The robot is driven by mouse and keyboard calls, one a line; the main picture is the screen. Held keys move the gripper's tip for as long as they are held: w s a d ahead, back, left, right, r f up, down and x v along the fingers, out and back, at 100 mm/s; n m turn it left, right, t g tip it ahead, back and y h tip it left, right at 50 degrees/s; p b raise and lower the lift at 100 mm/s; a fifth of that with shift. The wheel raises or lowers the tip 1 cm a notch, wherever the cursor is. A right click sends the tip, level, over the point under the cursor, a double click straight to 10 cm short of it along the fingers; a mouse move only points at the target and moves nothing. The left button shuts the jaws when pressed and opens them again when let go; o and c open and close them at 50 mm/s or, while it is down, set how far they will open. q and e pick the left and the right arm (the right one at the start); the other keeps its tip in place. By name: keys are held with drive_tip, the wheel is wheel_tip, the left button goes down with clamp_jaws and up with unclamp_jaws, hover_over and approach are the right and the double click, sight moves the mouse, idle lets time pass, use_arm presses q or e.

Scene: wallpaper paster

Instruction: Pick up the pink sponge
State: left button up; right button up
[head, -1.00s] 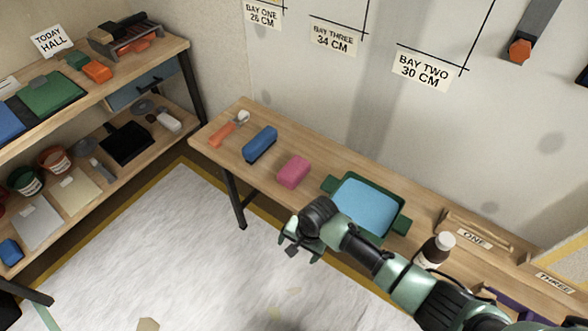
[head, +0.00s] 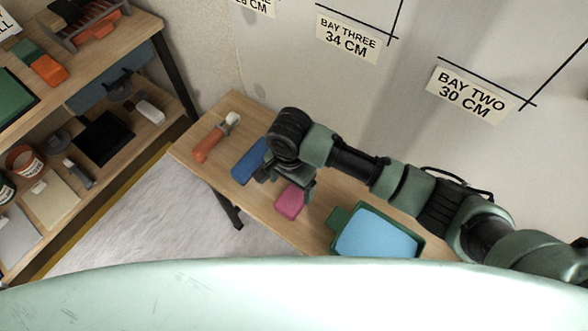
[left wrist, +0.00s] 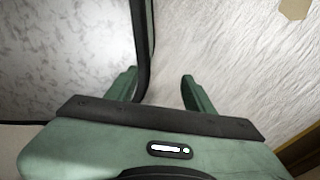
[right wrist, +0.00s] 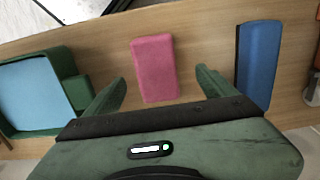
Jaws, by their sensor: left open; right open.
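The pink sponge (head: 289,200) lies flat on the wooden bench between a blue block and a green tray. In the right wrist view the pink sponge (right wrist: 155,68) lies ahead of and between the two fingertips. My right gripper (right wrist: 160,82) is open and empty, with the sponge uncovered between its fingers. In the head view my right gripper (head: 285,178) hangs over the bench by the sponge and hides part of it. My left gripper (left wrist: 160,80) is open and empty above the pale floor.
The blue block (head: 250,160) lies left of the sponge, close to the right gripper. An orange-handled tool (head: 212,140) lies at the bench's far end. A green tray (head: 336,218) with light blue contents stands right of the sponge. Shelves (head: 150,45) stand at the left.

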sight(294, 195)
drive_tip(key=shift+w+f, duration=0.1)
drive_tip(key=shift+w, duration=0.15)
drive_tip(key=shift+s+f, duration=0.1)
drive_tip(key=shift+f, duration=0.15)
drive_tip(key=f, duration=0.2)
drive_tip(key=shift+s+d+f+b, duration=0.25)
drive_tip(key=shift+f+b, duration=0.05)
drive_tip(key=f, duration=0.2)
drive_tip(key=shift+w+d+f, duration=0.15)
drive_tip(key=shift+d+f, duration=0.1)
drive_tip(key=shift+f, duration=0.75)
drive_tip(key=c, duration=1.2)
drive_tip(key=shift+c, duration=1.2)
use_arm(q)
drive_tip(key=shift+s+f, duration=0.5)
drive_tip(key=shift+s, duration=0.25)
use_arm(e)
drive_tip(key=shift+r, duration=0.15)
